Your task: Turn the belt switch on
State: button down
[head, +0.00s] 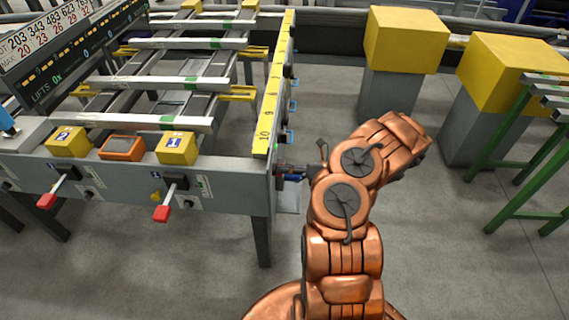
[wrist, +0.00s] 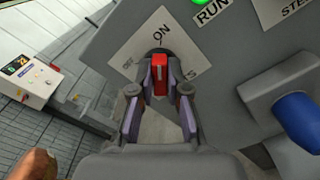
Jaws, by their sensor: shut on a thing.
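The belt switch (wrist: 160,80) is a red handle with a pale line along it, in the wrist view. It stands in front of a white label plate (wrist: 138,47) on a grey panel. The word ON is printed just above the switch, and other lettering on the plate is partly covered. The handle points roughly up the picture, towards ON. My gripper (wrist: 160,88) has its two padded fingers on either side of the handle, shut on it. In the head view my gripper (head: 287,172) is at the right side of the runout table (head: 225,178), and the switch is hidden there.
In the wrist view a green light (wrist: 197,3) by a RUN label and a blue knob (wrist: 298,118) are right of the switch. In the head view, yellow-topped grey blocks (head: 405,42) and a green stand (head: 530,140) are at the right. Open floor lies between.

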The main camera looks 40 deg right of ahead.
jog(key=shift+m+p, duration=0.3)
jog(key=shift+m, duration=0.2)
jog(key=c, duration=1.1)
grip_release()
jog(key=shift+c, duration=0.2)
jog(key=shift+d, duration=0.15)
jog(key=v, duration=1.1)
jog(key=shift+s+d, duration=0.25)
jog(key=shift+s, duration=0.1)
